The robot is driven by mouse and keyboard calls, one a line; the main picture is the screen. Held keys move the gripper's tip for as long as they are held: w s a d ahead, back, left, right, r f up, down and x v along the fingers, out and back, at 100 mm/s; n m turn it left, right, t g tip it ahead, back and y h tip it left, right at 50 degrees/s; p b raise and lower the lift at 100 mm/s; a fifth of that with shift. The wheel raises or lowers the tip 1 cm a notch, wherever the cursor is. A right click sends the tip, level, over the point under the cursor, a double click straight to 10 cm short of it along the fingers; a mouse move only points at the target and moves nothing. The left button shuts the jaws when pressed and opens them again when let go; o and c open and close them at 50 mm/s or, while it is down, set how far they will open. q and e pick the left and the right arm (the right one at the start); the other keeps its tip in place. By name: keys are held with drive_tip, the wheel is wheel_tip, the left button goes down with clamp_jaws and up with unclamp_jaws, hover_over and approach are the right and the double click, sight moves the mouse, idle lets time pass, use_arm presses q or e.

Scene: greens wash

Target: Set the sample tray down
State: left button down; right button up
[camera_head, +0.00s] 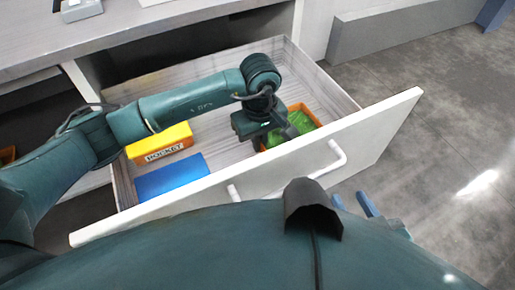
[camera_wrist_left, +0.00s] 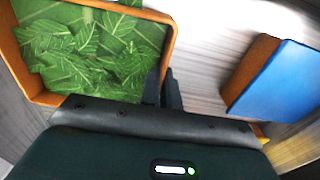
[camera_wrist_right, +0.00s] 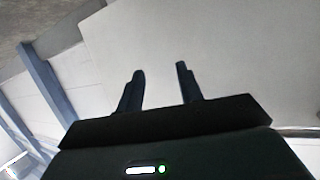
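The sample tray is an orange open tray (camera_head: 313,113) filled with green leaves, in the right part of the open drawer. In the left wrist view the tray's rim (camera_wrist_left: 172,45) fills the upper left. My left gripper (camera_head: 285,133) reaches down into the drawer at the tray. Its fingers (camera_wrist_left: 163,88) are close together with the tray's side wall between them. Whether the tray rests on the drawer floor or hangs just above it, I cannot tell. My right gripper (camera_head: 352,202) is outside the drawer front; its fingers (camera_wrist_right: 160,85) are apart and empty.
In the drawer's left part are a yellow-topped orange box (camera_head: 160,143) marked "ROCKET" and a blue-topped box (camera_head: 172,178), also in the left wrist view (camera_wrist_left: 285,80). The drawer front (camera_head: 380,125) has light handles. Bare drawer floor lies between these boxes and the tray.

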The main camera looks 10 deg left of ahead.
use_arm(q)
wheel_tip(320, 180, down, 4)
drive_tip(key=shift+r, duration=0.2)
drive_tip(key=shift+f+b, duration=0.1)
drive_tip(key=shift+b, duration=0.25)
drive_tip(key=shift+f, duration=0.1)
drive_tip(key=c, duration=1.6)
unclamp_jaws()
drive_tip(key=shift+c, duration=0.2)
drive_tip(key=shift+r, duration=0.3)
wheel_tip(320, 180, up, 12)
drive_tip(key=shift+f+p, duration=0.1)
drive_tip(key=shift+p, duration=0.7)
